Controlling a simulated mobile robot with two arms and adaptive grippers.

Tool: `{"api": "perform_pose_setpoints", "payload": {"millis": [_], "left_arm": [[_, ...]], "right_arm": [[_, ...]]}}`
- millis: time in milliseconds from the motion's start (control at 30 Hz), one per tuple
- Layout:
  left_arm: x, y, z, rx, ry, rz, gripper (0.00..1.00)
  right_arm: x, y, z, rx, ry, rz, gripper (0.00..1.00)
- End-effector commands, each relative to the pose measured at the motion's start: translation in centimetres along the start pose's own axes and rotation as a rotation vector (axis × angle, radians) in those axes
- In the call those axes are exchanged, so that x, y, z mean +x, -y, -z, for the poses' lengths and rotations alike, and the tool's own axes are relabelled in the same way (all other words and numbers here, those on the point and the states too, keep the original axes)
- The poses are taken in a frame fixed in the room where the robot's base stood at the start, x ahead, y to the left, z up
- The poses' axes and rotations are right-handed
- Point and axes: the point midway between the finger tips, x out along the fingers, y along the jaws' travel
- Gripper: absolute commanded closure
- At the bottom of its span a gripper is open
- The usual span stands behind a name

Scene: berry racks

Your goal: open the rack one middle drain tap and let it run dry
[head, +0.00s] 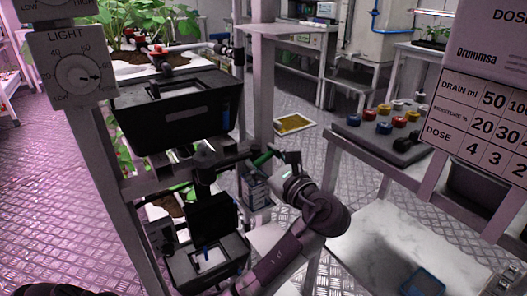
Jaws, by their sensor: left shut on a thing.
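The rack with plants stands on the left. A tap with a green handle (263,158) sticks out to the right from a dark pipe (228,160) at mid height. My left gripper (283,160) is at the outer end of this handle and shut on it. Its fingertips are small and dark here, so the exact grip is hard to see. Another green handle (182,187) shows further left, and a red one (157,49) higher up. A black container (208,265) stands below the pipe. I cannot make out any running water. My right gripper is out of view.
A large black bin (178,115) hangs on the rack, beside a light dial (76,73). Right of my arm, a white table (370,225) holds a blue-rimmed tray (424,282). A grey board (372,145) carries several coloured knobs. A dose chart (487,115) is at the right.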

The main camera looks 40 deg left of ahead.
Motion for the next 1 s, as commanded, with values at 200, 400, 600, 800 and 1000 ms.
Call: {"api": "perform_pose_setpoints", "payload": {"millis": [200, 400, 600, 800, 1000], "left_arm": [[-0.1, 0.0, -0.1, -0.178, -0.006, -0.004, 0.77], [-0.1, 0.0, 0.0, -0.369, -0.005, -0.004, 0.77], [-0.1, -0.1, 0.1, -0.559, -0.004, -0.005, 0.77], [-0.1, -0.1, 0.2, -0.75, -0.003, -0.005, 0.77], [-0.1, -0.1, 0.3, -0.927, -0.002, -0.005, 0.77]], "right_arm": [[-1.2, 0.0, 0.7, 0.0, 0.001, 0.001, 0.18], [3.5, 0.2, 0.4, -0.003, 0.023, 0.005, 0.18], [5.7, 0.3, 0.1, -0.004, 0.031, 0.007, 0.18], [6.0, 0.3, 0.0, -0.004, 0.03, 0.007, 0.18], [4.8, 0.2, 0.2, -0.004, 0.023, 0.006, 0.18]]}}
